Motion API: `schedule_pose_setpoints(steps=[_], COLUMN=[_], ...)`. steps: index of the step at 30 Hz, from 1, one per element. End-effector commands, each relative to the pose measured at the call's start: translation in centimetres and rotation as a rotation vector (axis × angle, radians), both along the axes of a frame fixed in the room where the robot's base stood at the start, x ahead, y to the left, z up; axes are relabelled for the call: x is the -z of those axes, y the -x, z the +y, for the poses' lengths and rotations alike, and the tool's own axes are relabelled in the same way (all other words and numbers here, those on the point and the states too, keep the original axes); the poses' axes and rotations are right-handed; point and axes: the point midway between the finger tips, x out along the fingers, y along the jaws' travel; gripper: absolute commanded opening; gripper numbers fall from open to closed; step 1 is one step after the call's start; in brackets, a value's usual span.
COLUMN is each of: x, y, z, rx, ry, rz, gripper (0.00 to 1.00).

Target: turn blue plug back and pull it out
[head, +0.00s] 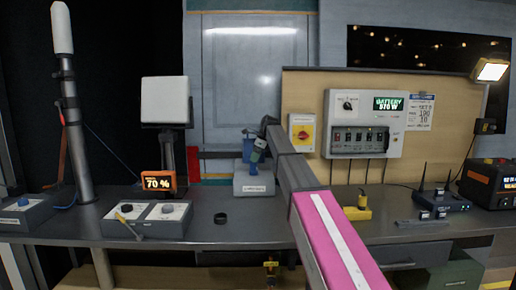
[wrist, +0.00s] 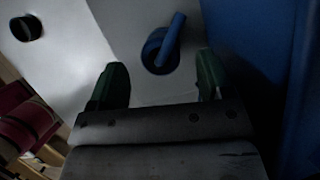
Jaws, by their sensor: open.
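The blue plug (wrist: 160,52) shows in the wrist view as a round blue body with a bar-like handle slanting to the upper right. It sits on a pale panel (wrist: 130,20). My gripper (wrist: 160,78) is open, with one green finger to the left and one to the right of the plug's near side. I see a gap between each finger and the plug; nothing is held. In the head view my gripper (head: 258,148) is over a grey box (head: 254,186), next to a blue part (head: 248,149); my arm hides some of this area.
A dark round opening (wrist: 26,28) is in the pale panel. A large blue surface (wrist: 285,80) fills the wrist view's right side. On the bench are a black ring (head: 220,218), grey control boxes (head: 150,220) and a yellow part (head: 358,210) right of my arm.

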Motion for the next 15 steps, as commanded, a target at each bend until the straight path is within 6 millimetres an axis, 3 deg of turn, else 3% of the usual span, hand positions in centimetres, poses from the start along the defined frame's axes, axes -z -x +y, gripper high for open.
schedule_pose_setpoints(steps=[6, 15], x=[2.9, 4.4], y=[-0.2, -0.4], z=[1.1, 1.8], rx=[0.001, 0.001], ry=[0.0, 0.0], rz=[0.001, -0.001], gripper=[0.74, 0.74])
